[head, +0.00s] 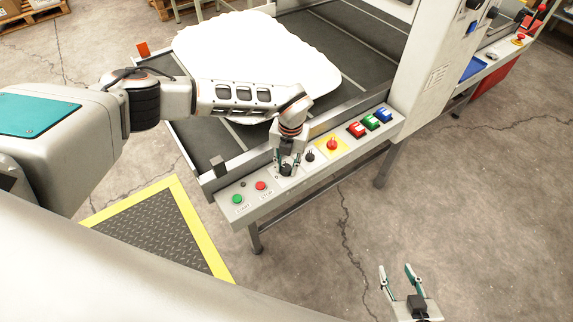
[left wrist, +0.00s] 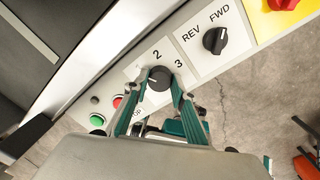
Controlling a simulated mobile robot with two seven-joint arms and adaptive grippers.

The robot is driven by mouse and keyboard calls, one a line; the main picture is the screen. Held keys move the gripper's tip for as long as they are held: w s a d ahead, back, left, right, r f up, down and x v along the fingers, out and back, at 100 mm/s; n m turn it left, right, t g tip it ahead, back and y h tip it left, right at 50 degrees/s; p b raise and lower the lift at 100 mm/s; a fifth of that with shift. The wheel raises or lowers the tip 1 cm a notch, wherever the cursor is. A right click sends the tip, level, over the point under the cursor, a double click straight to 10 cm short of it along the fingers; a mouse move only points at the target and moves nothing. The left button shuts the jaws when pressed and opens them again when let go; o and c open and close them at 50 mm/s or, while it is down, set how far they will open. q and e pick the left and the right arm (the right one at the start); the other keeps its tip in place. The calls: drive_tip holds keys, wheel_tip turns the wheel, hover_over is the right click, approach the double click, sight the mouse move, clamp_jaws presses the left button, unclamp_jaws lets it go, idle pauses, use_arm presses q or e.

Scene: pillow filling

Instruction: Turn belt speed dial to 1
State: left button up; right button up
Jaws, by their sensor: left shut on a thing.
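The belt speed dial (left wrist: 159,76) is a round black knob on the pale control panel in the left wrist view. My left gripper (left wrist: 158,82) is shut on the dial, with one teal finger on each side. In the head view my left gripper (head: 288,162) points down at the panel and mostly hides the dial. My right gripper (head: 402,277) is open and empty above the floor, away from the panel.
Close to the dial are the black REV/FWD switch (left wrist: 214,40), the green START button (head: 237,199), the red STOP button (head: 260,186) and a red emergency stop (head: 332,145) on yellow. A white pillow (head: 255,55) lies on the dark conveyor belt (head: 345,35) behind the panel.

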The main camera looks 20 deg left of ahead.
sight(289, 169)
idle(0.4)
use_arm(q)
drive_tip(key=o, duration=1.1)
drive_tip(key=shift+r, duration=0.1)
drive_tip(key=r, duration=1.2)
drive_tip(key=shift+d, duration=0.35)
drive_tip(key=shift+f, duration=0.15)
